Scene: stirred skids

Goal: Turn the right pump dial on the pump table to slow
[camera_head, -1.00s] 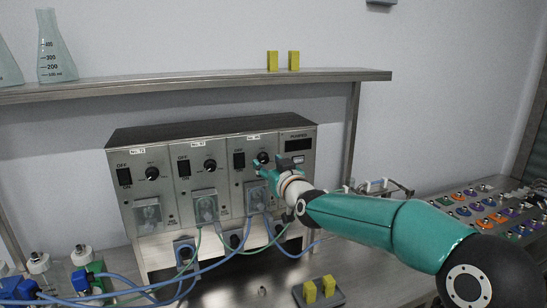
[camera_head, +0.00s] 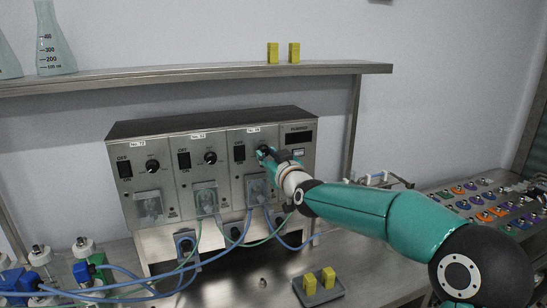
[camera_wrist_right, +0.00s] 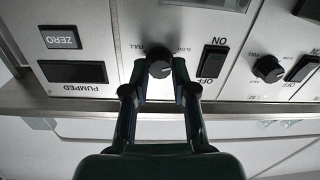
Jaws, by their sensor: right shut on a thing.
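The pump unit (camera_head: 215,128) stands on the steel pump table (camera_head: 265,284), with three panels, each bearing a black dial and a rocker switch. The right pump dial (camera_wrist_right: 159,66) is a round black knob with "SLOW" and "FULL" lettering by it, upside down in the right wrist view. My right gripper (camera_wrist_right: 159,74) is shut on this dial, one finger on each side. In the head view, the right gripper (camera_head: 267,154) partly hides the dial. A pale pointer mark on the knob is hard to read. My left gripper is not in view.
Blue and green tubes (camera_head: 215,258) hang in front of the pump unit. A small grey tray (camera_head: 318,297) with yellow blocks lies below my right arm. A shelf (camera_head: 190,80) runs above the unit. A rack of coloured items (camera_head: 480,205) is at the right.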

